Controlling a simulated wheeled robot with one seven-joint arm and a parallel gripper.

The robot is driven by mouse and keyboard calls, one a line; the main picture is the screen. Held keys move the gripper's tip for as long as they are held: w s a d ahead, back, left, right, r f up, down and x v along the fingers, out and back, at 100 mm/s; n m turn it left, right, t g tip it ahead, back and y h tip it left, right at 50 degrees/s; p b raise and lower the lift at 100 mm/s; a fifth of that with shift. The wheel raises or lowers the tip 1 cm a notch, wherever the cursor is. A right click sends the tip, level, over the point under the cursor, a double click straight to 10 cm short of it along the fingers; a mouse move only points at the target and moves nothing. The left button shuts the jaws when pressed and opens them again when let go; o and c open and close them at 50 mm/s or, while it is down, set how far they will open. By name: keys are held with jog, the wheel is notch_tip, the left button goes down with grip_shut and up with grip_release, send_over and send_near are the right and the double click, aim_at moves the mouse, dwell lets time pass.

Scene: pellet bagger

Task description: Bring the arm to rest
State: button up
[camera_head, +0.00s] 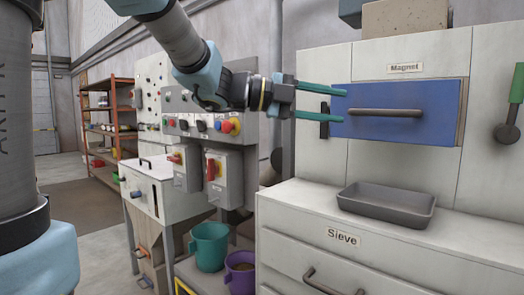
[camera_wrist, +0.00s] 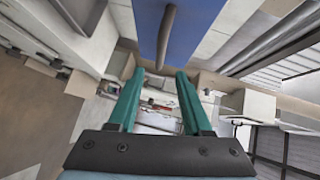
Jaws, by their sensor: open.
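My gripper (camera_head: 320,102) is at the end of my raised arm, in front of the left end of the blue magnet drawer front. Its two green fingers are apart with nothing between them. In the wrist view my gripper (camera_wrist: 158,85) also shows spread and empty. The blue drawer front (camera_head: 430,128) has a dark horizontal handle (camera_head: 386,112) and a "Magnet" label above it. The fingers overlap its left edge in the picture; I cannot tell whether they touch it. In the wrist view the blue front (camera_wrist: 185,22) and its handle (camera_wrist: 166,35) lie beyond the fingertips.
A grey tray (camera_head: 388,207) sits on the ledge above the "Sieve" drawer (camera_head: 305,265). A control panel (camera_head: 208,126) with coloured buttons stands behind my arm. Teal (camera_head: 209,246) and purple (camera_head: 240,272) buckets stand below. A green-handled tool (camera_head: 511,105) hangs at right. Open floor lies at left.

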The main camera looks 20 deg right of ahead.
jog(key=w+a+f+n+t+y+p, duration=0.1)
jog(key=w+a+f+n+t, duration=0.15)
jog(key=w+n+t, duration=0.45)
jog(key=w+a+f+n+t+y+p, duration=0.1)
jog(key=w+a+n+t, duration=0.35)
jog(key=w, duration=0.35)
jog(key=w+a+f+n+t+y+p, duration=0.1)
jog(key=w+a+f+n+y, duration=0.25)
jog(key=a+f+n, duration=0.2)
jog(key=w+a+f+n+t+y+p, duration=0.1)
jog(key=w+a+f+n+t+y, duration=0.2)
jog(key=a+n, duration=0.35)
jog(key=s+a+f+n+g+y+p, duration=0.1)
jog(key=s+a+f+n+g+y, duration=0.25)
jog(key=a+f, duration=0.25)
jog(key=s+a+f+n+g+y+p, duration=0.1)
jog(key=s+a+f+n+g+y, duration=0.2)
jog(key=a+f, duration=0.35)
jog(key=s+a+f+n+g, duration=0.2)
jog(key=s+n, duration=0.1)
jog(key=s, duration=0.2)
jog(key=s+a+f+n+g, duration=0.1)
jog(key=s+f+n, duration=0.1)
jog(key=s, duration=0.4)
jog(key=shift+a+n+g+y, duration=0.4)
